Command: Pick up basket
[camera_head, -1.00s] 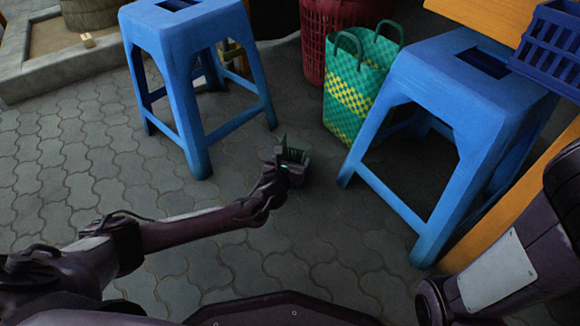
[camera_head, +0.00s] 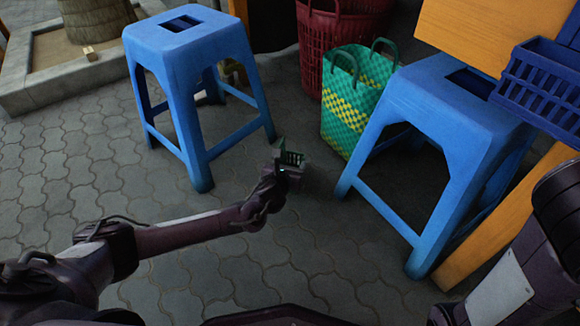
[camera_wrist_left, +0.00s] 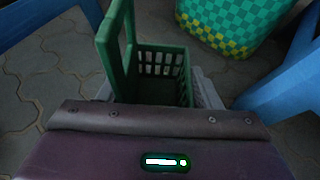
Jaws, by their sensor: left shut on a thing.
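A small dark green basket (camera_head: 292,157) with slotted sides is held by my left gripper (camera_head: 288,173), above the paving between the two blue stools. In the left wrist view the basket (camera_wrist_left: 172,60) shows larger, with its handle standing up on the left and its open top facing me. The jaw parts show beside the basket, partly hidden by the gripper housing. The inside that I can see looks empty. My right gripper is out of view; only part of my right arm shows at the lower right.
Blue stools stand at left (camera_head: 185,45) and right (camera_head: 440,100). A green-yellow woven bag (camera_head: 345,120) stands behind the right stool, before a red basket (camera_head: 335,45). A blue crate (camera_head: 540,90) is at far right. Paving (camera_head: 60,180) at left is clear.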

